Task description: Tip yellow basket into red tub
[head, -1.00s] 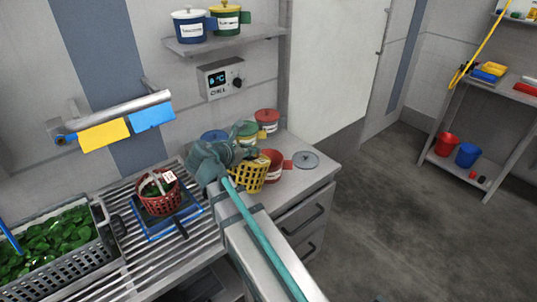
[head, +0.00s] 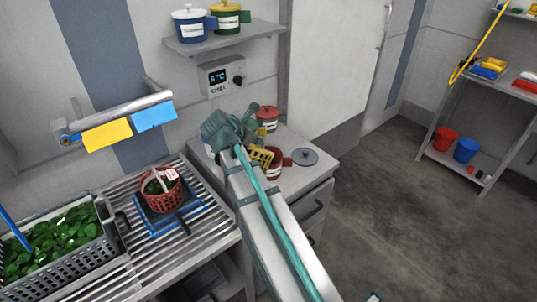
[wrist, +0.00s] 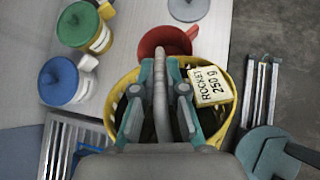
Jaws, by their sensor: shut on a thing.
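The yellow basket (head: 263,156) is mostly hidden behind my arm in the head view. In the wrist view the yellow basket (wrist: 222,133) has a "ROCKET 250 g" label on its rim and a dark inside; its contents are not clear. My gripper (wrist: 160,75) is shut on its handle, above the basket's middle. The basket looks roughly upright. The red tub (head: 275,166) stands on the counter beside it, partly hidden. In the wrist view the red tub (wrist: 168,40) shows open just beyond the basket's rim, which overlaps its near side.
A grey lid (head: 305,157) lies right of the tub. Lidded blue (wrist: 65,82) and green (wrist: 82,28) tubs stand left; a red-lidded tub (head: 267,116) stands behind. A red basket (head: 161,196) of greens sits on a blue scale, near a grey crate (head: 75,265) of leaves.

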